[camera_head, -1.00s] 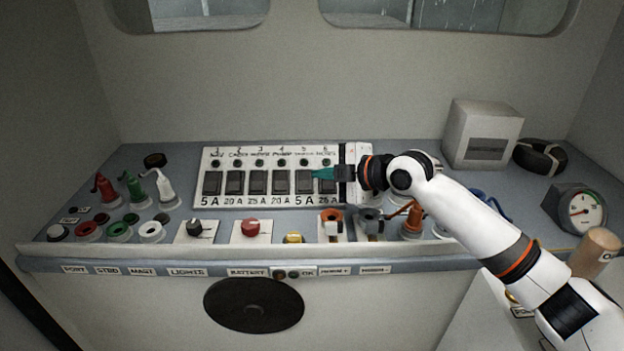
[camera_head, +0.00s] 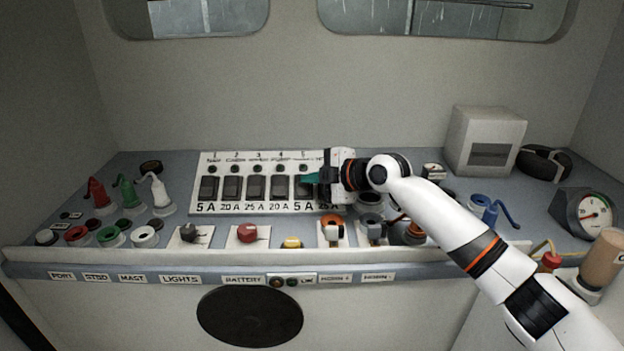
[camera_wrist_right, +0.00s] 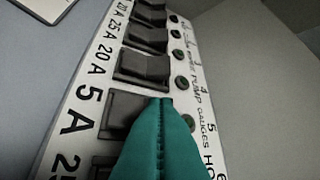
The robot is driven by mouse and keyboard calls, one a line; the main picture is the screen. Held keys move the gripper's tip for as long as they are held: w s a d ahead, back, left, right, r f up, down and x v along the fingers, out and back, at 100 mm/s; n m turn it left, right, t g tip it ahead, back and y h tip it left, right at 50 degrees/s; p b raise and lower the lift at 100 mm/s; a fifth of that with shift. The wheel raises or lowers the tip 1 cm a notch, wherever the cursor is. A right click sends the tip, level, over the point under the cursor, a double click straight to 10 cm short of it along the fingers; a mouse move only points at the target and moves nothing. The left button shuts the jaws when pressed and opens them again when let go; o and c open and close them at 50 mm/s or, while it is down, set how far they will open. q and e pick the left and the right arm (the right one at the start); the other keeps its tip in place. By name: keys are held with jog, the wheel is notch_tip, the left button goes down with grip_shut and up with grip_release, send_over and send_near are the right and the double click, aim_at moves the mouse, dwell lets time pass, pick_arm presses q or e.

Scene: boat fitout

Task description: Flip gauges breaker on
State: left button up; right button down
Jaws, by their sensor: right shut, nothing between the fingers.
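The white breaker panel (camera_head: 270,209) carries a row of black rocker switches, numbered, with round indicators above them. The gauges breaker (camera_head: 303,190), number 5 and marked 5 A, is partly covered by my right gripper (camera_head: 310,179). It also shows in the right wrist view (camera_wrist_right: 124,112), with the word GAUGES beside it. My right gripper's teal fingers (camera_wrist_right: 163,125) are shut and empty, their tips at the indicator-side edge of this rocker. I cannot tell whether they touch it. The indicator (camera_wrist_right: 187,122) beside it looks dark green. My left gripper is out of view.
My right gripper and wrist hide most of breaker 6. Below the panel are a red battery knob (camera_head: 247,233), a yellow knob (camera_head: 291,243) and levers (camera_head: 333,230). A grey box (camera_head: 487,140) and a gauge (camera_head: 588,214) stand at the right.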

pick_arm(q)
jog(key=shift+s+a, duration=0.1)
pick_arm(e)
jog(key=shift+w+g, duration=0.3)
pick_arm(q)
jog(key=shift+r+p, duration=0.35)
pick_arm(e)
jog(key=shift+r, duration=0.75)
